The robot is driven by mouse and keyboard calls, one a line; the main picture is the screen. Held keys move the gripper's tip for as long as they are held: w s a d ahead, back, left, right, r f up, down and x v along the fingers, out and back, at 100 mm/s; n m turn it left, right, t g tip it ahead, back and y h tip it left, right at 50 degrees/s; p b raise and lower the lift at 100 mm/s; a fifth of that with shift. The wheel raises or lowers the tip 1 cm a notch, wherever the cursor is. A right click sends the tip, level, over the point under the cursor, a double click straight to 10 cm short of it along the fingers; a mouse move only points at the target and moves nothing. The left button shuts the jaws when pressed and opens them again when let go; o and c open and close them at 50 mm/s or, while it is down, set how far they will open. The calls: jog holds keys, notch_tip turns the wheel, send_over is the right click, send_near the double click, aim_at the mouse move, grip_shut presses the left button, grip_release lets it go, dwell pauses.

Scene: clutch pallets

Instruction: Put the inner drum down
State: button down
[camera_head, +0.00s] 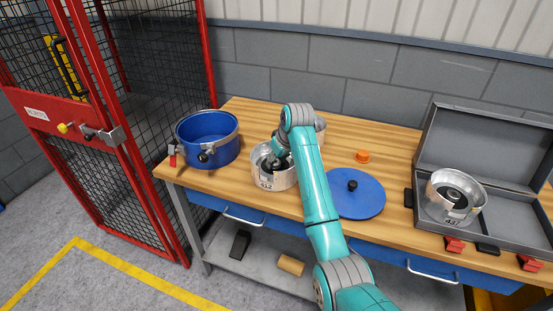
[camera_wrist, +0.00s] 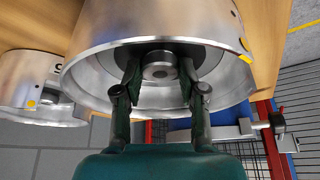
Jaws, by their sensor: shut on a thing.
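The inner drum, a silver metal drum marked 412 (camera_head: 284,181), is at the middle-left of the wooden workbench (camera_head: 228,186). My gripper (camera_head: 272,164) reaches into its open top. In the wrist view the drum (camera_wrist: 170,18) fills the upper middle, and my gripper (camera_wrist: 160,72) is shut with its two fingers on either side of the central hub. The drum looks about upright, at or very near the bench top; I cannot tell if it touches.
A blue pot (camera_head: 222,154) with a clamp stands left. A second silver drum (camera_head: 320,127) is partly behind my arm. A blue lid (camera_head: 362,200) and an orange knob (camera_head: 362,156) lie right. Drum 437 (camera_head: 440,208) sits in an open grey case (camera_head: 478,146). A red mesh cage (camera_head: 202,70) borders the left.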

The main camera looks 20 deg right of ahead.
jog(key=shift+w+r, duration=0.1)
jog(key=shift+r, duration=0.05)
jog(key=c, duration=0.7)
grip_release()
jog(key=shift+f, duration=0.2)
jog(key=shift+o, duration=0.2)
jog(key=v, duration=1.2)
